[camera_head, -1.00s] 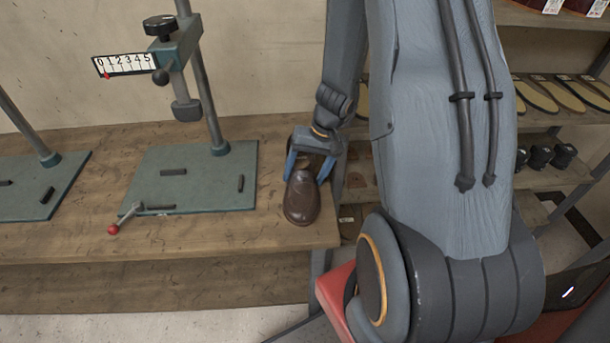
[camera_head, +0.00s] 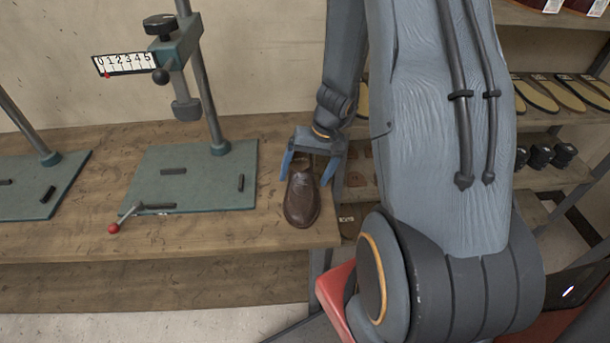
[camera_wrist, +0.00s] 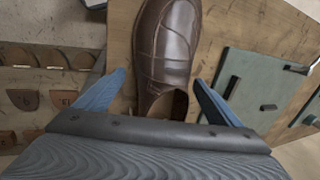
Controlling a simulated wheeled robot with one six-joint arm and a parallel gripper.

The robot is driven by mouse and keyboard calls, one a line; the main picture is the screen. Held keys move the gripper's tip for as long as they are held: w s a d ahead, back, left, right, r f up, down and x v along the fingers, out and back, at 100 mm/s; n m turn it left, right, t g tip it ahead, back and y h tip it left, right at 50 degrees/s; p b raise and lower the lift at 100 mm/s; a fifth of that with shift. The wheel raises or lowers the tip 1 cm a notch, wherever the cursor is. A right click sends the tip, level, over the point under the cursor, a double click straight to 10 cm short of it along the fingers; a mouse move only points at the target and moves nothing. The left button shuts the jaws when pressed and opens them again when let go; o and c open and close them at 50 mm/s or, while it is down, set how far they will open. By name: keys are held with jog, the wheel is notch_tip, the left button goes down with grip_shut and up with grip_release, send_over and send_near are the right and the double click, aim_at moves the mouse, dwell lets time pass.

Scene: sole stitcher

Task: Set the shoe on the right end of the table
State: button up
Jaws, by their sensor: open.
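A brown leather shoe (camera_head: 302,202) rests upright on the right end of the wooden table (camera_head: 262,232), its toe toward the front edge. My gripper (camera_head: 306,178) is open around the heel end of the shoe, with a blue finger on each side and gaps between the fingers and the shoe. In the wrist view the shoe (camera_wrist: 168,45) points away from my gripper (camera_wrist: 160,95), its opening between the two spread fingers. Part of the heel is hidden by my gripper in the head view.
A green-based stitching stand (camera_head: 195,180) with a red-knobbed lever (camera_head: 113,228) stands left of the shoe. Another green base (camera_head: 40,190) is farther left. Shelves with soles (camera_head: 560,95) stand at the right, behind my arm. The table's right edge is close to the shoe.

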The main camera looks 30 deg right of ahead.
jog(key=b+v, duration=0.2)
jog(key=v, duration=0.9)
jog(key=s+a+r+n+h, duration=0.3)
jog(key=s+a, duration=0.6)
jog(key=a, duration=0.3)
jog(key=shift+a+r+n, duration=0.4)
jog(key=shift+r+n, duration=0.2)
jog(key=shift+r, duration=0.05)
jog(key=shift+s, duration=0.1)
